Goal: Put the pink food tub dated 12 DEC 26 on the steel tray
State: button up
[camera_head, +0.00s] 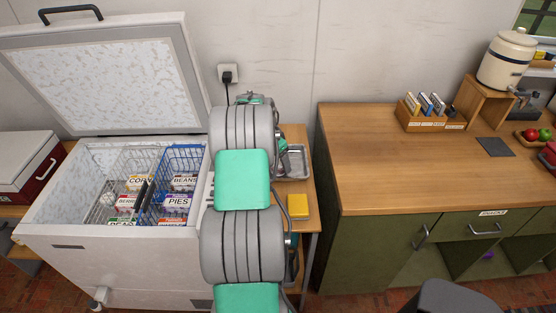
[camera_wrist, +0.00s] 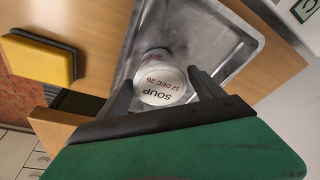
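A round tub (camera_wrist: 161,84) with a pale lid reading "SOUP 12 DEC 26" shows in the wrist view, lid towards the camera. Its side is mostly hidden, so a pink colour is not clear. My gripper (camera_wrist: 160,78) has one dark finger on each side of the tub, close to its edge. Whether the fingers press on it cannot be made out. The steel tray (camera_wrist: 225,42) lies behind and below the tub; whether the tub touches it is unclear. In the head view the tray (camera_head: 296,163) is partly covered by my arm, which hides the gripper and tub.
A yellow sponge-like block (camera_wrist: 38,60) lies beside the tray on the small wooden table (camera_head: 296,135). An open chest freezer (camera_head: 110,263) with baskets of labelled food stands left. A wooden counter (camera_head: 400,170) stands right, its front part clear.

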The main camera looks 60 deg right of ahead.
jog(key=shift+o, duration=0.7)
jog(key=shift+r, duration=0.1)
jog(key=shift+r, duration=0.25)
jog(key=b+v, duration=0.2)
jog(key=v, duration=1)
jog(key=w+a+r+n+t, duration=0.1)
jog(key=w+a+r+n, duration=0.2)
jog(key=a, duration=0.4)
jog(key=w+a+r+n+t, duration=0.1)
jog(key=w+a+n, duration=0.2)
jog(key=w+a, duration=0.3)
jog(key=w+a+r+n+t, duration=0.1)
jog(key=w+a+r+n, duration=0.15)
jog(key=a, duration=0.65)
jog(key=s+a+f+n+t+y, duration=0.1)
jog(key=a+n, duration=0.6)
jog(key=a, duration=0.8)
jog(key=s+a+f+n+t+y, duration=0.1)
jog(key=s+a+n, duration=0.4)
jog(key=a, duration=1)
jog(key=f+n+y, duration=0.1)
jog(key=n, duration=0.1)
jog(key=shift+a+f+n, duration=0.2)
jog(key=shift+f+n, duration=0.15)
jog(key=shift+f, duration=0.05)
